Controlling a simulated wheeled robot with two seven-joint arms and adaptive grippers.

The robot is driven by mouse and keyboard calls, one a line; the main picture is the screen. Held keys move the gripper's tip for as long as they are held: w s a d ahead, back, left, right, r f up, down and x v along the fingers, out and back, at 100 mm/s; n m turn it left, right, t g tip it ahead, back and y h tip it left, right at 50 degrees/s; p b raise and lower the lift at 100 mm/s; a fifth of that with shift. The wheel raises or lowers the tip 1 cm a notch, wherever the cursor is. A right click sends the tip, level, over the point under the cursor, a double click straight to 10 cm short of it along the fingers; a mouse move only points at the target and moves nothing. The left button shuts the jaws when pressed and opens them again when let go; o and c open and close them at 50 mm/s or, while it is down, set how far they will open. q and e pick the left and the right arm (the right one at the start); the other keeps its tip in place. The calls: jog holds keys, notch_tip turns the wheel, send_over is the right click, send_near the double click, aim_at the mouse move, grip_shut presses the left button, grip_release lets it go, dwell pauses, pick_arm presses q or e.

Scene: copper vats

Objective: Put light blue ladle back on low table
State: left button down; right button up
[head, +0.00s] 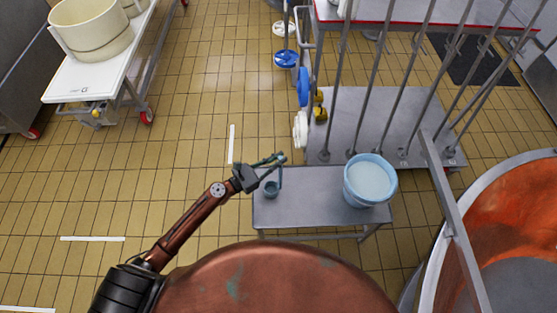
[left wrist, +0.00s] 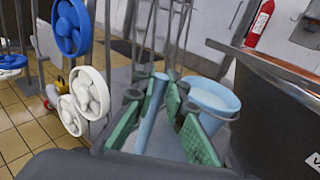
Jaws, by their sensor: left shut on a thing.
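The light blue ladle hangs upright from my left gripper (head: 280,160), its handle between the fingers and its small cup (head: 271,189) below. The cup appears over the left end of the grey metal low table (head: 312,211); I cannot tell whether it touches the top. In the left wrist view, the ladle's handle (left wrist: 151,112) stands between the green finger pads of my left gripper (left wrist: 165,105), and its cup is hidden. My right gripper is not in view.
A light blue bucket (head: 370,180) with pale contents stands on the table's right part. A copper vat (head: 515,225) is at right, and a copper surface (head: 265,280) lies in front. Vertical metal bars (head: 375,60) rise behind the table. Its middle is clear.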

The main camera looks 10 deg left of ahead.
pick_arm(q)
jog(key=shift+f, duration=0.15)
jog(key=shift+f, duration=0.15)
jog(key=c, duration=2)
grip_release()
jog(key=shift+o, duration=0.2)
jog(key=b+v, duration=0.1)
jog(key=v, duration=1.1)
jog(key=shift+r, duration=0.2)
